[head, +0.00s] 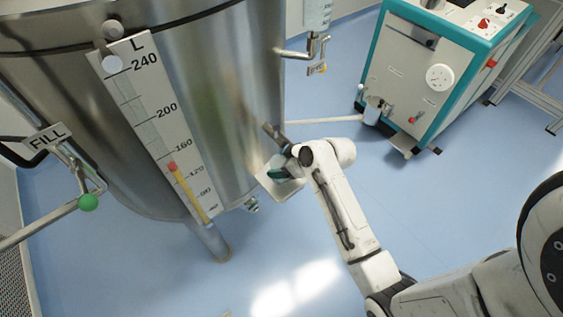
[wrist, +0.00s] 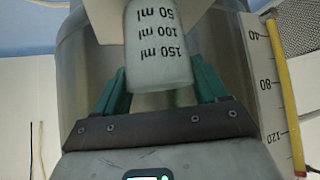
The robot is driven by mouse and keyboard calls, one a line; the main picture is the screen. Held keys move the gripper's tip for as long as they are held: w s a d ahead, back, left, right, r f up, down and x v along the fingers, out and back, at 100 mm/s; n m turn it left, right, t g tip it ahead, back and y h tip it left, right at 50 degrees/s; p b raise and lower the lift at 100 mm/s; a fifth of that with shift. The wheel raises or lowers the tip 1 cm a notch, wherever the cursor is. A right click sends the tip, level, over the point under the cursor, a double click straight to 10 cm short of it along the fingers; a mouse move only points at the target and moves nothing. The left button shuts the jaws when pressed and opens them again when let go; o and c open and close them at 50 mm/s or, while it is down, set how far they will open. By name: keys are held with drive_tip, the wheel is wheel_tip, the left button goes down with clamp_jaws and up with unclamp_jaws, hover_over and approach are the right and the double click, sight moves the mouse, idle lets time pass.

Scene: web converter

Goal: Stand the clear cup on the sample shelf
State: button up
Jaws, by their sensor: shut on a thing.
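The clear cup (wrist: 157,58) is in the wrist view, with 50, 100 and 150 ml marks that read upside down. My gripper (wrist: 160,80) has its two green fingers shut on the cup's sides. In the head view my gripper (head: 277,168) is beside the steel tank, and the cup is hard to make out there. A small white plate, which looks like the sample shelf (head: 288,190), sits against the tank just below my gripper. It also shows as a pale surface behind the cup in the wrist view (wrist: 101,22). I cannot tell whether the cup touches it.
The steel tank (head: 235,85) with its level scale (head: 160,115) fills the left. A tap (head: 318,52) juts out above my gripper. A teal and white machine (head: 420,75) stands at the back right. The blue floor between is mostly clear.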

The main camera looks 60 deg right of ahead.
drive_tip(key=shift+f, duration=0.2)
drive_tip(key=o, duration=1.1)
drive_tip(key=shift+r, duration=0.1)
drive_tip(key=shift+s+r, duration=0.1)
